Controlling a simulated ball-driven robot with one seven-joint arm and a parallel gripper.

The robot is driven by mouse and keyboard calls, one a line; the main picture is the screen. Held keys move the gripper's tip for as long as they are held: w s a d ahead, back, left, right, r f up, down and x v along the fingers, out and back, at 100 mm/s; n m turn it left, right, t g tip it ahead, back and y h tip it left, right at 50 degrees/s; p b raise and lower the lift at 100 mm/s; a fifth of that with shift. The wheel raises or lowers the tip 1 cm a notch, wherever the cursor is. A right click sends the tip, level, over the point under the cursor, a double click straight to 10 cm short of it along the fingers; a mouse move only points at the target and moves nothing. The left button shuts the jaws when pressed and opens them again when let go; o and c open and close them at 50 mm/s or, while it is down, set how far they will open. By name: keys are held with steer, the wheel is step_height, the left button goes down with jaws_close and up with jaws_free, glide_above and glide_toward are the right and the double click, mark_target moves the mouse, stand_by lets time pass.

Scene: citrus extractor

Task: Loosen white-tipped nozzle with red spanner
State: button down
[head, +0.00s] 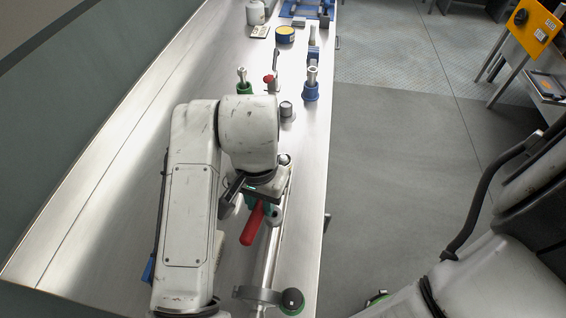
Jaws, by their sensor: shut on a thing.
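My gripper (260,198) is below the white arm joint and shut on the red spanner. The red handle (250,226) of the spanner sticks out below the jaws, tilted, and its other end is hidden by my gripper. A small green and grey fitting (274,214) shows just right of the handle; I cannot tell if the spanner touches it. I cannot make out for sure which nozzle has the white tip. A blue fitting with a pale metal tip (311,88) and a green one with a pale tip (242,80) stand upright farther back.
The steel bench (120,165) is bare on the left. A metal pipe with a green-capped knob (291,301) runs along the front right. A small red-topped lever (268,79), a round metal post (287,110) and a yellow and blue tin (285,34) stand behind my arm.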

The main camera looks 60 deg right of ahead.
steer(key=shift+r+p, duration=1.7)
steer(key=shift+r, duration=0.7)
stand_by(1.2)
steer(key=shift+r+p, duration=1.65)
steer(key=shift+r, duration=0.35)
